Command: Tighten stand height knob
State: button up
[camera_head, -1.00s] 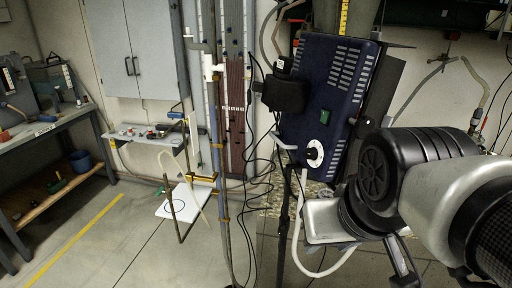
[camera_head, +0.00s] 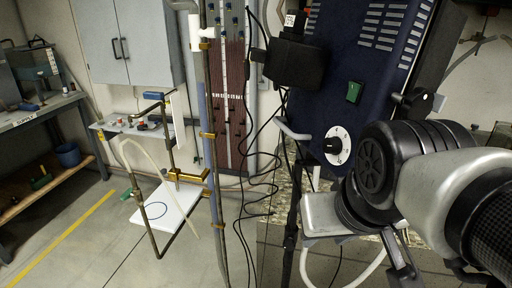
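A dark blue control box (camera_head: 355,80) with a green switch and a white dial (camera_head: 337,146) stands upper right of centre. A dark stand pole (camera_head: 290,225) runs down below it, with a small dark knob-like bulge (camera_head: 290,243) on it. I cannot tell for certain whether this is the stand height knob. My arm covers the right side. A narrow metal and black part below the wrist, seemingly my gripper (camera_head: 402,266), shows at the lower edge, mostly hidden by the arm. Its opening cannot be made out, and nothing is seen held in it.
A metal tray (camera_head: 322,213) sits under the box, with a pale hose (camera_head: 372,270) below. Left of it are a tall pipe (camera_head: 213,150), hanging black cables, brass clamps (camera_head: 188,176) and a white plate (camera_head: 172,212). A workbench (camera_head: 40,112) stands far left. The left floor is open.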

aim_at(289, 244)
jog(key=l+u, duration=0.35)
jog(key=i+j+z, duration=0.45)
jog(key=k+j, duration=0.15)
jog(key=j, duration=0.25)
jog(key=k+j, duration=0.1)
jog(key=j, duration=0.3)
jog(key=k+j, duration=0.15)
jog(key=j, duration=0.25)
jog(key=k+j, duration=0.1)
jog(key=j, duration=0.35)
jog(key=z, duration=0.05)
